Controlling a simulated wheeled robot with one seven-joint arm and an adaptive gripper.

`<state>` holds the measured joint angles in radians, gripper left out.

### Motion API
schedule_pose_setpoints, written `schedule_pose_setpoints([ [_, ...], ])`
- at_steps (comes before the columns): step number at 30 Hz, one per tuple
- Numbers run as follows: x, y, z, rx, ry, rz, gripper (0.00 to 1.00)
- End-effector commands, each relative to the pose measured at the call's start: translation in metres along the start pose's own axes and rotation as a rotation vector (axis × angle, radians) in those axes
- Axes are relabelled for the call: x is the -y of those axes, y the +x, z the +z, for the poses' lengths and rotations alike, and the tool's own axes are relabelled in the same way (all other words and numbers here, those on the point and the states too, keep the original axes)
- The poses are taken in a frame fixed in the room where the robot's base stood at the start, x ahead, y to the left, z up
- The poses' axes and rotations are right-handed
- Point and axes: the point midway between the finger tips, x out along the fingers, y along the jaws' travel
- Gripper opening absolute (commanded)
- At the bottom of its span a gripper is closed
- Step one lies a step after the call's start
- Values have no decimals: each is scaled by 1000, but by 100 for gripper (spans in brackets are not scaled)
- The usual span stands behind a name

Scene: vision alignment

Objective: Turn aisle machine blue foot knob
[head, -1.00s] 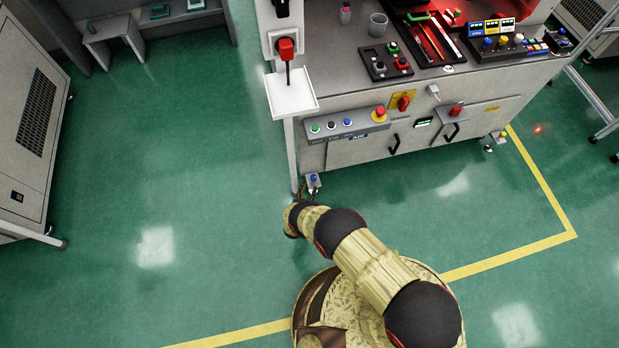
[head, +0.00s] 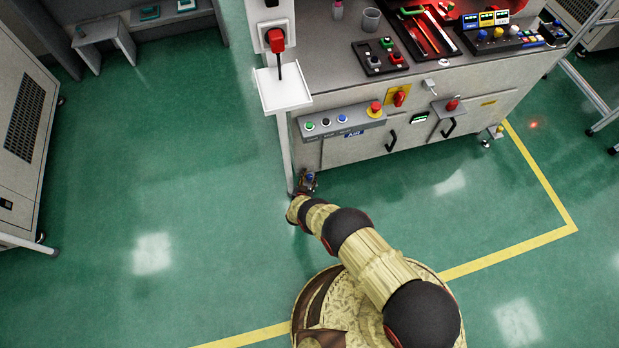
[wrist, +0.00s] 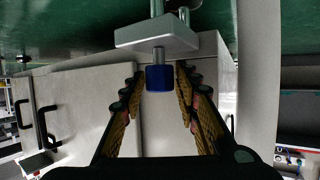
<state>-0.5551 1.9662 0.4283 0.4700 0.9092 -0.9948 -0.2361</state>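The blue foot knob (wrist: 159,78) sits on a short stem under a grey foot bracket (wrist: 157,36) in the wrist view, which shows the machine upside down. My gripper (wrist: 160,74) is open, with one finger on each side of the knob. A small gap shows between the knob and each fingertip.
The machine (head: 345,150) has a button panel (head: 342,126) above the knob. A thin white post (head: 284,155) carrying a white tray (head: 283,89) stands close left of my gripper. Green floor (head: 180,200) is free to the left.

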Motion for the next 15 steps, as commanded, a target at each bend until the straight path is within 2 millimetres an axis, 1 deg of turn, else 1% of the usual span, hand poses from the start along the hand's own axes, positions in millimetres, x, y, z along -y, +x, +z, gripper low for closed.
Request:
schedule_pose_setpoints([
  [3,0,0,0,0,0,0,31],
  [15,0,0,0,0,0,0,8],
])
